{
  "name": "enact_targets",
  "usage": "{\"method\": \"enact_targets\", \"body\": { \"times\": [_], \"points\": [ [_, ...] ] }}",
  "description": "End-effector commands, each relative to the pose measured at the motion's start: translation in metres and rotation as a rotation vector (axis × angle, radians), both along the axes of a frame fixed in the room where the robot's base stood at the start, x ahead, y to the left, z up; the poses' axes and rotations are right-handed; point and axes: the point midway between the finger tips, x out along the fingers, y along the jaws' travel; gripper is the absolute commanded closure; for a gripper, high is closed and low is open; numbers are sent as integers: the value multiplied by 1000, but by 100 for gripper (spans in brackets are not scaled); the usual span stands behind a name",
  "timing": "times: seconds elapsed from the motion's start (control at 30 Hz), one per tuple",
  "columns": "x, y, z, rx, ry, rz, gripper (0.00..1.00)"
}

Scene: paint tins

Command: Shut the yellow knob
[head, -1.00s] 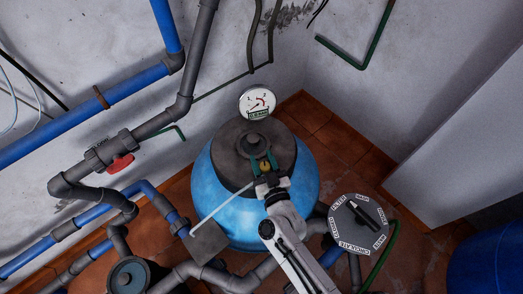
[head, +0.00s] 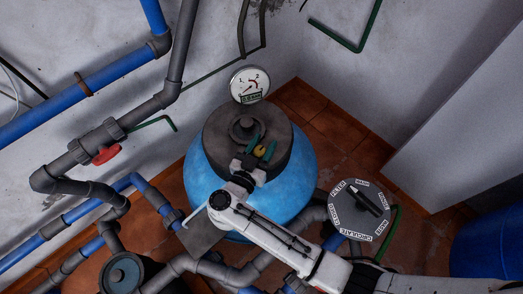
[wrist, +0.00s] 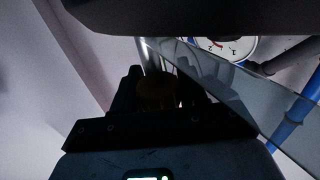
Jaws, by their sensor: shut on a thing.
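The small yellow knob (head: 260,152) sits on the dark grey lid (head: 226,118) of the blue tank (head: 204,162). In the wrist view the knob (wrist: 158,94) shows dim and dark yellow between the shadowed fingers. Its base and the exact contact are hidden in shadow.
A pressure gauge (head: 250,83) stands just behind the lid. A round dial valve with a black handle (head: 367,201) is at the right. A pipe with a red handle (head: 106,154) runs along the left wall. Grey and blue pipes crowd the front.

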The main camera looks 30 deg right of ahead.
Motion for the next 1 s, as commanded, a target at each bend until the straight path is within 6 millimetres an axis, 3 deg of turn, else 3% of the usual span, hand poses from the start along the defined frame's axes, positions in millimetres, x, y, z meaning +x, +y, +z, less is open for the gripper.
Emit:
{"method": "enact_targets", "body": {
  "times": [0.4,0.87,0.9,1.0],
  "points": [
    [-2,-2,-2,0,1,-149,88],
    [-3,-3,0,-1,1,-164,88],
    [-3,-3,0,-1,1,-164,57],
    [-3,-3,0,0,0,-164,47]
  ]
}}
